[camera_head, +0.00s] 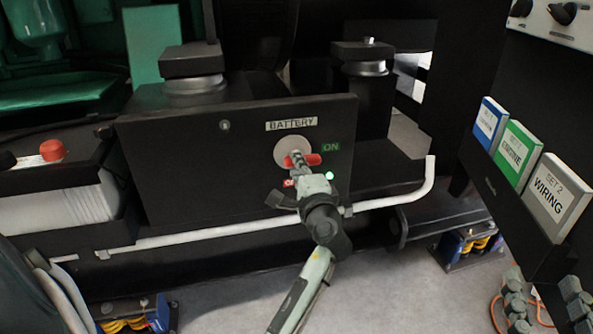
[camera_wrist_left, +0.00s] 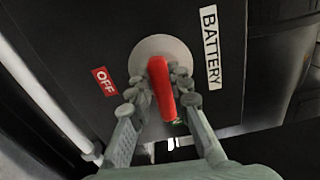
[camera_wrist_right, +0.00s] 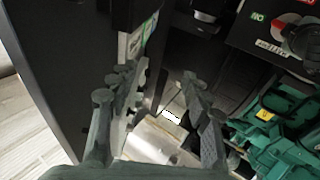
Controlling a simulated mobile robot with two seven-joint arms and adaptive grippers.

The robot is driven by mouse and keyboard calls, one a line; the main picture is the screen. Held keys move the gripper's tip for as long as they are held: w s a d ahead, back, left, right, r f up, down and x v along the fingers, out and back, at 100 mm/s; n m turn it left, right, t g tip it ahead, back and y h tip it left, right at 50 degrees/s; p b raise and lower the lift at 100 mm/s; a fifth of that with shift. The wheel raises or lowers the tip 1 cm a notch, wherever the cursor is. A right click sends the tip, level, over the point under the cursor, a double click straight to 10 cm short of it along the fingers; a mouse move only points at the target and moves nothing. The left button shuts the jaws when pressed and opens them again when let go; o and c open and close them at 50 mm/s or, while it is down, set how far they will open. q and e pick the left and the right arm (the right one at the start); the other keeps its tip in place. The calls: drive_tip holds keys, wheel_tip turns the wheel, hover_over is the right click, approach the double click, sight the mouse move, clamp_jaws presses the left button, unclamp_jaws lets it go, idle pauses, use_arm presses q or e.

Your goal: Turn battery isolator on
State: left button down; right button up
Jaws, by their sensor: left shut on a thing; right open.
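The red isolator handle (camera_head: 312,160) sits on a pale round plate (camera_head: 282,147) on the black battery panel (camera_head: 190,165). It lies roughly sideways in the head view, its free end toward the right, just below the green ON label (camera_head: 330,146). A small green light (camera_head: 330,175) glows below that label. The red OFF label (camera_wrist_left: 104,81) shows clear of the handle in the left wrist view. My left gripper (camera_head: 297,163) is shut on the handle (camera_wrist_left: 161,88), a finger on each side. My right gripper (camera_head: 545,307) is open and empty at the lower right.
A white pipe (camera_head: 385,202) runs below the panel and bends up at right. A red button (camera_head: 53,150) is at left. Floor is clear around my left arm.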

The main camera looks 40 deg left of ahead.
use_arm(q)
drive_tip(key=shift+a+r+n, duration=0.15)
drive_tip(key=shift+n, duration=0.35)
use_arm(e)
drive_tip(key=shift+s+a+r+t+y, duration=0.2)
drive_tip(key=shift+r+t, duration=0.1)
drive_tip(key=shift+r, duration=0.3)
drive_tip(key=shift+s+a+r+t+y, duration=0.1)
drive_tip(key=shift+s+r+t+y, duration=0.15)
drive_tip(key=shift+r, duration=0.4)
drive_tip(key=shift+s+a+r+t+y, duration=0.15)
drive_tip(key=shift+r+t, duration=0.2)
drive_tip(key=shift+r, duration=0.25)
use_arm(q)
drive_tip(key=c, duration=1.6)
unclamp_jaws()
drive_tip(key=shift+o, duration=1)
